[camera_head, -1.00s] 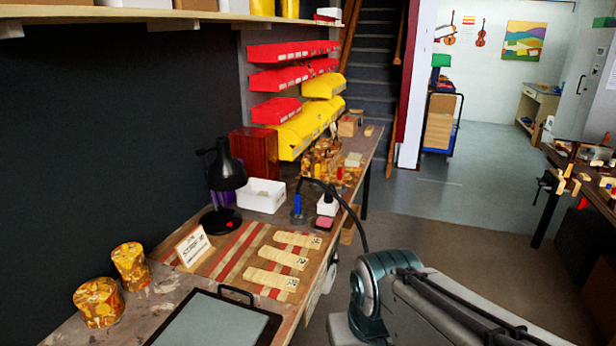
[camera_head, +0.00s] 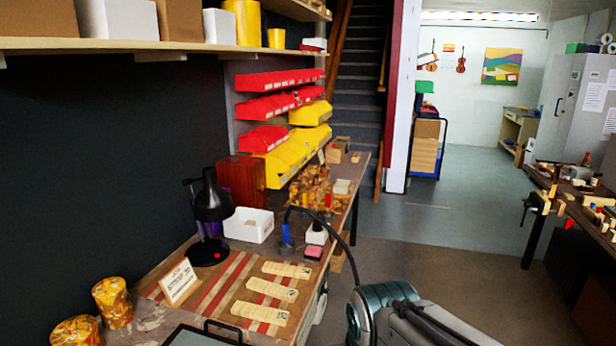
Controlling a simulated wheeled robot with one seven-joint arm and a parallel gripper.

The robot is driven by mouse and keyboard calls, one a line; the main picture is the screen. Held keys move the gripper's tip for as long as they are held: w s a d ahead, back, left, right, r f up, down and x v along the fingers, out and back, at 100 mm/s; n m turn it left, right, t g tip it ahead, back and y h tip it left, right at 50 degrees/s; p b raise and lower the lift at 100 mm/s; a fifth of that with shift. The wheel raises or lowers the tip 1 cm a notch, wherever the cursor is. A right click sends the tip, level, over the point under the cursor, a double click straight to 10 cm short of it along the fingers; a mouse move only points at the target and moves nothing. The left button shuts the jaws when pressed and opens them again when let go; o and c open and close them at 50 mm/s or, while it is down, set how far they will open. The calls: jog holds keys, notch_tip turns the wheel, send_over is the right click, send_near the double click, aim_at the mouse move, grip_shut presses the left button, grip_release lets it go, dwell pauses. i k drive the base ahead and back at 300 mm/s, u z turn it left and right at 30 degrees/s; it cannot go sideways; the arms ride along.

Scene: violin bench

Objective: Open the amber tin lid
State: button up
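Two amber-patterned round tins stand at the near left end of the bench. The nearer tin (camera_head: 77,331) is cut off by the bottom edge of the picture. The farther tin (camera_head: 112,303) stands just behind it, upright, and its top looks covered. I cannot tell which of them is the amber tin of the task. My arm (camera_head: 400,318) shows at the bottom right, over the floor beside the bench and well apart from the tins. My gripper is outside the picture.
A striped mat (camera_head: 215,283) holds several wooden pieces and a small sign (camera_head: 179,281). A black lamp (camera_head: 210,215), a white box (camera_head: 248,225) and a dark-framed tray (camera_head: 200,337) are on the bench. A shelf (camera_head: 150,44) hangs above. Floor (camera_head: 430,265) to the right is clear.

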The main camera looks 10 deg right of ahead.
aim_at(302, 182)
jog(key=z, duration=0.7)
jog(key=i, duration=1.05)
jog(key=z, duration=0.75)
jog(key=i, duration=1.6)
jog(key=u, duration=1.05)
jog(key=i, duration=0.9)
jog(key=u, duration=0.7)
